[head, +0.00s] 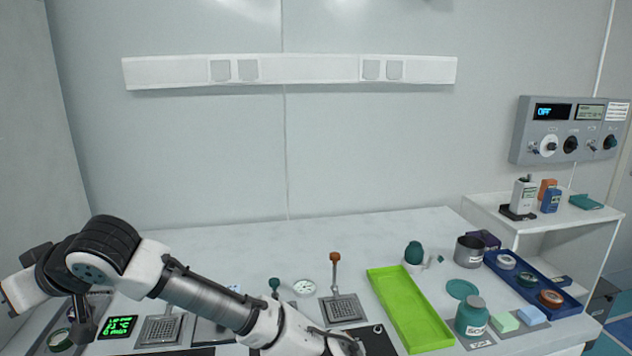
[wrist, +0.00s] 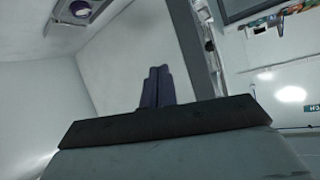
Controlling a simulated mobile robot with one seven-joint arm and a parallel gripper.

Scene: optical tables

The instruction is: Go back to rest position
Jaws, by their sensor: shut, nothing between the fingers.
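My gripper (wrist: 157,72) shows in the wrist view as two dark fingers side by side, closed together with nothing between them. Pale wall and ceiling surfaces fill the view behind them, tilted. In the head view my arm (head: 205,300) crosses the lower left, over the table's front, with a dark bent joint at the left. I cannot clearly make out the fingers there.
The white table (head: 230,250) holds a green tray (head: 410,308), a teal jar (head: 471,318), a metal pot (head: 468,251) and a blue tray (head: 571,307) at the right. A control box (head: 570,131) hangs at the right.

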